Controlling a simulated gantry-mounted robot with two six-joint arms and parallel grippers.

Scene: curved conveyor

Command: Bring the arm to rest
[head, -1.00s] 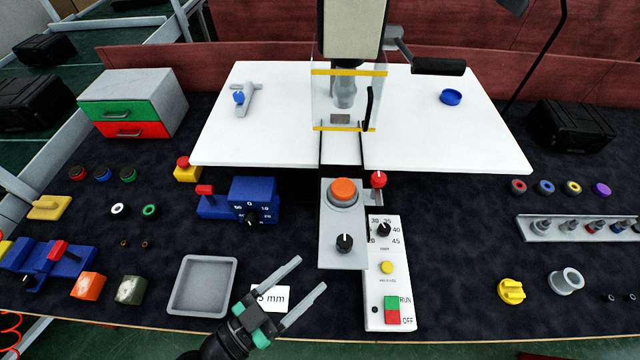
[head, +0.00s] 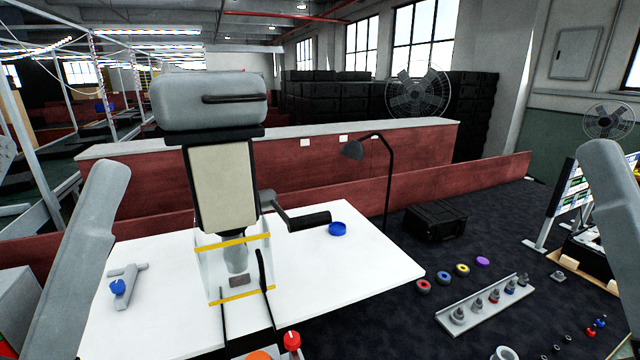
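A grey link of my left arm (head: 85,255) rises at the left side of the head view. A grey link of my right arm (head: 612,215) stands at the right edge. Both links are apart from the machine in the middle. Neither gripper shows in the current view, so whether they are open or shut is hidden.
A press-like machine (head: 222,185) with a side handle (head: 303,222) stands on a white table (head: 365,275). A rail (head: 485,305), black case (head: 433,221) and lamp (head: 354,150) are right.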

